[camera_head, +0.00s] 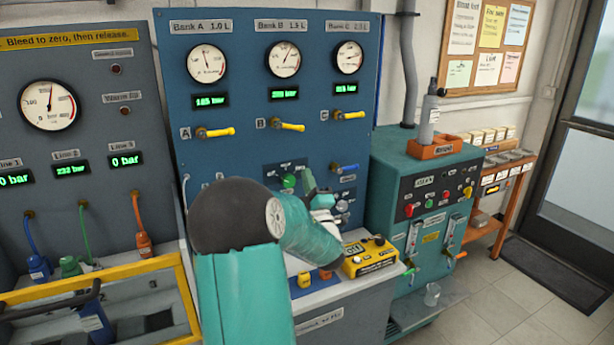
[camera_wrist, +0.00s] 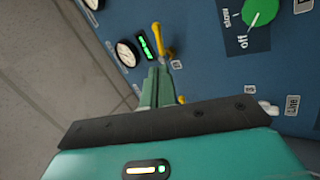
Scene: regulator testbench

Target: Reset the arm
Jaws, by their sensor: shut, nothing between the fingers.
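My arm reaches toward the blue test panel (camera_head: 235,110) in the head view. My gripper (camera_head: 308,182) is shut and empty, in front of the panel's lower part, next to the green knob (camera_head: 289,181). In the wrist view its closed fingers (camera_wrist: 158,72) point at the blue panel, with a yellow valve handle (camera_wrist: 157,40) just beyond the tips. I cannot tell whether they touch. The green knob also shows at the upper right of the wrist view (camera_wrist: 260,12). Part of the panel's lower controls is hidden behind my arm.
Yellow handles A (camera_head: 216,132), B (camera_head: 290,126) and C (camera_head: 350,115) sit below gauges, with a blue handle (camera_head: 345,168) lower. A yellow box (camera_head: 370,257) stands on the bench. A green cabinet (camera_head: 400,165) is at right, a yellow-framed case (camera_head: 100,265) at left.

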